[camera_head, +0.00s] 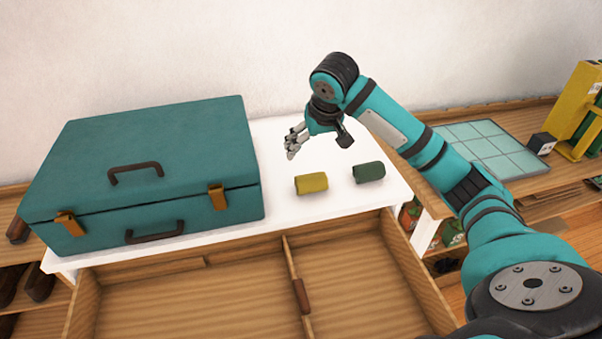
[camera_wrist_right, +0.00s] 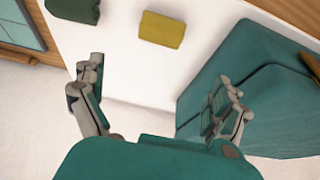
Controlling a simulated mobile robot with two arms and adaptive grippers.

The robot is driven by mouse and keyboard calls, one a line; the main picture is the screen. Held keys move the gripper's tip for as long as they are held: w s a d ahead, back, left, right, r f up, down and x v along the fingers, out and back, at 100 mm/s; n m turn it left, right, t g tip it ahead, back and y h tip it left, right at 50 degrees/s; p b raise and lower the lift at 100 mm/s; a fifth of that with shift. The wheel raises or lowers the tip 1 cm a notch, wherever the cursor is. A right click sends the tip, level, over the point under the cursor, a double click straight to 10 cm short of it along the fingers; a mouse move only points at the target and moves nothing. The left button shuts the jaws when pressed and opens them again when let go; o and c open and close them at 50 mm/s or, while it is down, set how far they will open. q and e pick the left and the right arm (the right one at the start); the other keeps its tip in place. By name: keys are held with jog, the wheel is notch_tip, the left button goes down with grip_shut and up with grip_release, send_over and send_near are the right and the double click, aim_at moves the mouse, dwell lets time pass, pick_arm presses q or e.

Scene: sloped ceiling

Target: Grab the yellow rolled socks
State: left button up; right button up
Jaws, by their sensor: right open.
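The yellow rolled socks (camera_head: 311,183) lie on the white top of the drawer unit, between the teal suitcase and a dark green roll. They also show in the right wrist view (camera_wrist_right: 162,29), at the top and beyond the fingertips. My right gripper (camera_head: 292,146) is above the white top, behind and a little left of the yellow socks, and apart from them. In the wrist view its two fingers (camera_wrist_right: 158,95) are spread with nothing between them. My left gripper is in neither view.
A teal suitcase (camera_head: 150,160) stands just left of the socks. A dark green roll (camera_head: 369,172) lies to their right. An open wooden drawer (camera_head: 190,300) with a divider is in front. A shelf with a tiled panel (camera_head: 480,150) and a small black box (camera_head: 541,143) is at right.

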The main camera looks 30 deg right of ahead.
jog(key=p, duration=0.1)
send_over(311, 173)
jog(key=s+a, duration=0.1)
jog(key=s, duration=0.2)
jog(key=f, duration=0.7)
jog(key=shift+w+f, duration=0.1)
jog(key=shift+w, duration=0.15)
jog(key=x, duration=0.3)
jog(key=shift+w+a+p, duration=0.1)
jog(key=shift+w+p, duration=0.05)
jog(key=shift+p, duration=0.25)
jog(key=shift+w+f, duration=0.15)
jog(key=shift+f, duration=0.6)
jog(key=p+x, duration=0.1)
jog(key=x, duration=0.2)
jog(key=shift+w+d+f+p, duration=0.15)
jog(key=shift+d+f+p, duration=0.1)
jog(key=shift+f+p, duration=0.1)
jog(key=shift+w+f, duration=0.15)
jog(key=shift+f, duration=0.25)
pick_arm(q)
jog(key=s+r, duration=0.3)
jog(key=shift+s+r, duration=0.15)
pick_arm(e)
jog(key=c, duration=1)
